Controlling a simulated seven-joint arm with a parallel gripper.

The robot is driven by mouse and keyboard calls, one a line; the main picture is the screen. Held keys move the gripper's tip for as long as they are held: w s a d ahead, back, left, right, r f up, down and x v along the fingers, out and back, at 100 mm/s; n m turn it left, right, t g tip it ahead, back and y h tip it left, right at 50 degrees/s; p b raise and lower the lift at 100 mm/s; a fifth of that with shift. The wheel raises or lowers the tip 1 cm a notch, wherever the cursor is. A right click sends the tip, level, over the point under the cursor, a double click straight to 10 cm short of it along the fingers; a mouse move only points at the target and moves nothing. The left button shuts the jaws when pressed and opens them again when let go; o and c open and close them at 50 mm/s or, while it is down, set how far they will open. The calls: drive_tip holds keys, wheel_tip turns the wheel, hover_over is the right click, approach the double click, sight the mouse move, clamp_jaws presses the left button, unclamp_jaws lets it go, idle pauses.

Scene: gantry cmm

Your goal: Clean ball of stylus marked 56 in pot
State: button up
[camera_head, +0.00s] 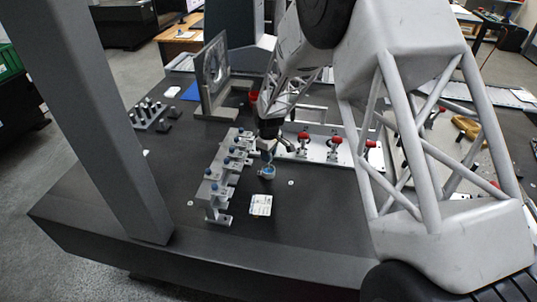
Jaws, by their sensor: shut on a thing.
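My gripper (267,153) points down near the middle of the dark table. It is shut on a small stylus whose tip is at or just above the pot; I cannot tell whether the tip is inside. The pot (267,173) is a small round cup with a blue inside, directly below my gripper. Left of it stands a grey stepped rack (217,188) holding several styli with blue tops. No number can be read at this size, so the mark 56 cannot be made out.
A white label card (260,205) lies in front of the pot. A plate with red-knobbed clamps (332,146) stands to the right. A grey framed panel (214,75) stands behind, and a block of small pins (150,112) at left. A large grey column crosses the left foreground.

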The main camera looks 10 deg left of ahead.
drive_tip(key=shift+m, duration=1)
drive_tip(key=n, duration=0.5)
drive_tip(key=shift+n, duration=3.3)
drive_tip(key=shift+m, duration=0.3)
drive_tip(key=m, duration=1.1)
drive_tip(key=shift+n, duration=0.3)
drive_tip(key=shift+n, duration=2.6)
